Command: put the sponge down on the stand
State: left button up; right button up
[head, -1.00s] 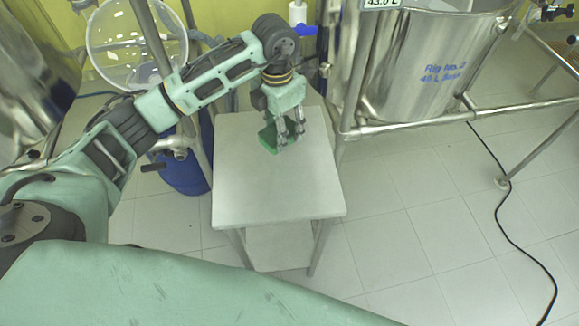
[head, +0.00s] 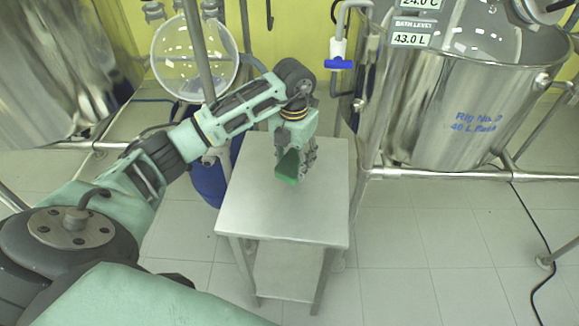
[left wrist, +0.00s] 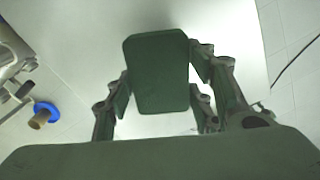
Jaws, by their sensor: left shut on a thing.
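The green sponge (head: 288,166) is in my left gripper (head: 297,167), over the back half of the stand (head: 300,212). The stand is a small metal table with a flat, bare top and a lower shelf. In the left wrist view the sponge (left wrist: 158,73) sits between the two fingers of the left gripper (left wrist: 165,88), with the pale stand top (left wrist: 225,40) behind it. The gripper is shut on the sponge. I cannot tell whether the sponge's lower edge touches the top or hangs just above it. My right gripper is in neither view.
A steel bath (head: 455,95) on a tubular frame stands right of the stand. A round glass vessel (head: 193,60) and a blue drum (head: 208,183) are at the back left. A black cable (head: 535,225) lies on the floor at right. The front of the stand top is clear.

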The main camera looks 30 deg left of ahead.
aim_at(289, 169)
pick_arm(q)
jog(key=shift+w+a+f, duration=0.2)
jog(key=shift+a+f, duration=0.3)
jog(key=shift+a, duration=0.15)
jog(key=shift+f, duration=0.25)
notch_tip(289, 169, down, 4)
jog(key=shift+r+p, duration=0.2)
jog(key=shift+p, duration=0.4)
jog(key=shift+f, duration=0.1)
jog(key=o, duration=0.7)
jog(key=shift+c, duration=0.2)
jog(key=o, duration=0.4)
jog(key=shift+o, duration=0.2)
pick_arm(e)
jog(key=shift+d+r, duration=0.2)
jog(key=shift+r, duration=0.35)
